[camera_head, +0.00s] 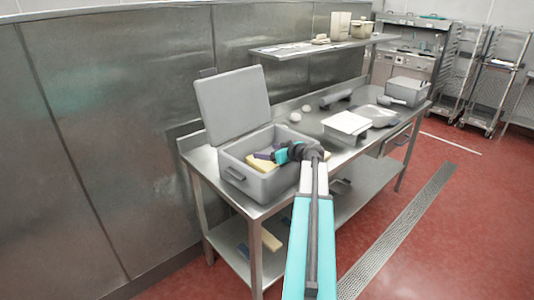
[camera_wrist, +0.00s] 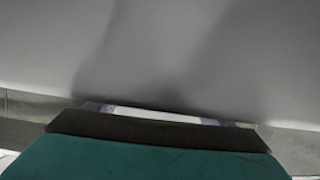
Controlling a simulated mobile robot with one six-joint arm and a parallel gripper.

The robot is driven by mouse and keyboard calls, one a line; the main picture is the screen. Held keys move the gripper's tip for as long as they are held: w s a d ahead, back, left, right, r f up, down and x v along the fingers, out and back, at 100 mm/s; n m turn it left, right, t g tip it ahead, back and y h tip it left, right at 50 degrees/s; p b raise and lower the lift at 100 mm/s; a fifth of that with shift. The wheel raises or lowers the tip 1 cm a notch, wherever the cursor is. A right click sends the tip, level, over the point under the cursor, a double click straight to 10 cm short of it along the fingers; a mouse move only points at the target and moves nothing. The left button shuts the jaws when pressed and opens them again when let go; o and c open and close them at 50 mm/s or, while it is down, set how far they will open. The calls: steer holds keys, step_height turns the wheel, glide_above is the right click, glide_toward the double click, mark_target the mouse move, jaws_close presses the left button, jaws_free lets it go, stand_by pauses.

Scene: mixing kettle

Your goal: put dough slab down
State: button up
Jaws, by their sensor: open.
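The dough slab looks to be the pale yellow block (camera_head: 263,164) inside the open grey bin (camera_head: 285,182) on the steel table. Another yellow patch shows at the bin's left inner side; I cannot tell whether it is the same piece. My gripper (camera_head: 262,156) reaches into the bin from the right, with its purple tips just above or beside the yellow block. It is open; whether it touches the block is not clear. In the wrist view the purple tips (camera_wrist: 165,115) show at the lower edge, before a plain grey surface, and no dough is recognisable.
The bin's raised lid (camera_head: 233,102) stands behind it, near the wall. A white tray or box (camera_head: 347,124), small pale balls (camera_head: 295,117) and a grey box (camera_head: 408,91) are on the table. A shelf (camera_head: 322,46) hangs above.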

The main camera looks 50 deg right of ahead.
steer(key=shift+r+p, duration=0.35)
steer(key=shift+p, duration=0.2)
steer(key=shift+r+p, duration=0.35)
steer(key=shift+p, duration=0.3)
steer(key=shift+s+b, duration=0.4)
steer(key=b+v, duration=0.4)
steer(key=v, duration=0.7)
steer(key=shift+s, duration=0.1)
steer(key=shift+s, duration=0.1)
